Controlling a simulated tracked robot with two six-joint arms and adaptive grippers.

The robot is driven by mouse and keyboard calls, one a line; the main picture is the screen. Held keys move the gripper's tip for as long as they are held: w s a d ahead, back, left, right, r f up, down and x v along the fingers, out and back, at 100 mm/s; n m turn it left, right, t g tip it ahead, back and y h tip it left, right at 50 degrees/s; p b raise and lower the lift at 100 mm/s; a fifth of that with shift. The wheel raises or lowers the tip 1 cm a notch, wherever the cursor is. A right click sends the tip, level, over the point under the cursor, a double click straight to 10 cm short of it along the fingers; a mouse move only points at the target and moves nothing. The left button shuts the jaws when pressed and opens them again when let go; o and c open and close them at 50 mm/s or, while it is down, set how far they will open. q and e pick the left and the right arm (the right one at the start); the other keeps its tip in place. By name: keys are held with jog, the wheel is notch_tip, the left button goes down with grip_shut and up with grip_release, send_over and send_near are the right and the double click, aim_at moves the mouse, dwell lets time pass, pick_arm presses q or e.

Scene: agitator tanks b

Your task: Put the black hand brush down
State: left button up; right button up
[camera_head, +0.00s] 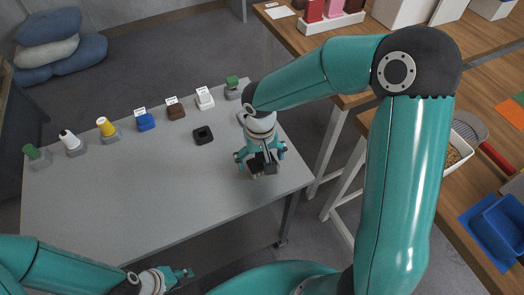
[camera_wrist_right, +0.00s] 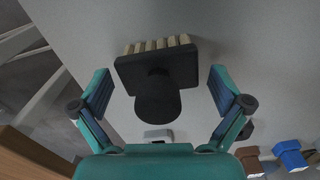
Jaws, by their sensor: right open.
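The black hand brush (camera_wrist_right: 158,72) is in the right wrist view, with its round black knob towards the camera and pale bristles at its far edge. My right gripper (camera_wrist_right: 158,88) is open, its fingers on either side of the brush with a gap on each side. In the head view the brush (camera_head: 258,167) is partly hidden by the right gripper (camera_head: 262,159), over the right part of the grey table (camera_head: 140,193). Whether the bristles touch the table is hard to tell. My left gripper (camera_head: 182,273) is low, off the table's front edge; its jaw opening is unclear.
A black square holder (camera_head: 203,135) lies left of the brush. Several small coloured items line the table's back edge, among them a blue one (camera_head: 146,121), a brown one (camera_head: 176,110) and a white one (camera_head: 205,98). The table's middle and front are clear. Wooden benches (camera_head: 500,125) stand right.

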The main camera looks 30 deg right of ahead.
notch_tip(320, 180, up, 12)
jog(key=shift+r, duration=0.1)
dwell(0.4)
dwell(0.4)
